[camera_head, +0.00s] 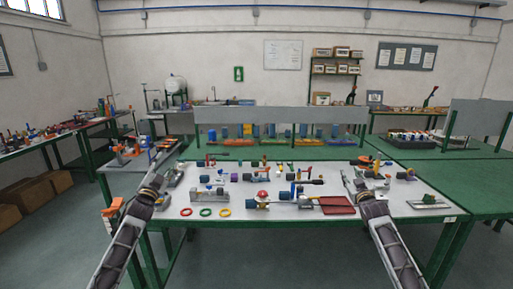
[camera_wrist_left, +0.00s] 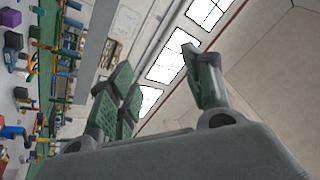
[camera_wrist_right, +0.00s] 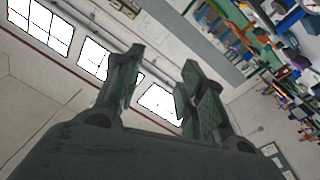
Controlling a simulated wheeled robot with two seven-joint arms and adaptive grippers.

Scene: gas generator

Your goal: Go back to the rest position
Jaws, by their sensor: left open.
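My left gripper (camera_head: 163,160) is raised at the left end of the white-topped table (camera_head: 290,209). In the left wrist view its fingers (camera_wrist_left: 158,78) stand apart with nothing between them. My right gripper (camera_head: 350,177) is raised over the right part of the table. In the right wrist view its fingers (camera_wrist_right: 160,80) also stand apart and empty. Both wrist cameras look past the fingers to the wall and windows. Neither gripper shows contact with anything on the table.
The table holds many small parts, with a red tray (camera_head: 337,205), a red ring (camera_head: 186,212) and a green ring (camera_head: 205,212) near the front edge. A grey panel (camera_head: 280,115) stands behind it. Green tables adjoin at right. Cardboard boxes (camera_head: 32,193) sit on the floor at left.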

